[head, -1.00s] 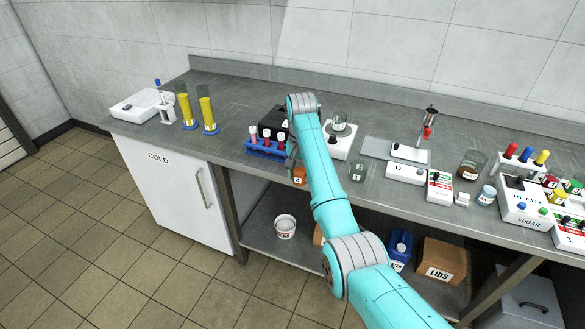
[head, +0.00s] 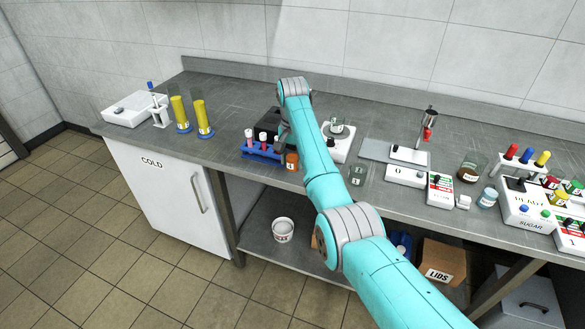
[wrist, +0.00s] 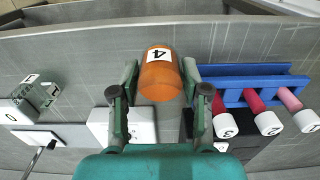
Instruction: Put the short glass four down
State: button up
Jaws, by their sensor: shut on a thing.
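The short glass four (head: 291,162) is a small orange-filled glass with a white label "4". It is near the bench's front edge, just right of the blue rack. In the wrist view the glass (wrist: 160,80) is between the two fingers of my gripper (wrist: 160,88), which is shut on it, with the label facing the camera. In the head view my gripper (head: 285,143) is mostly hidden behind my arm. I cannot tell whether the glass base touches the bench.
The blue rack (head: 262,155) with capped tubes stands close on the left. A white mixer (head: 337,150) with a beaker and a clear glass (head: 357,175) stand to the right. Grey bench top (head: 228,143) is bare left of the rack.

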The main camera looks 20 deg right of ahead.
aim_at(293, 167)
jog(key=shift+f, duration=1.85)
jog(key=o, duration=1.2)
jog(key=shift+f, duration=0.1)
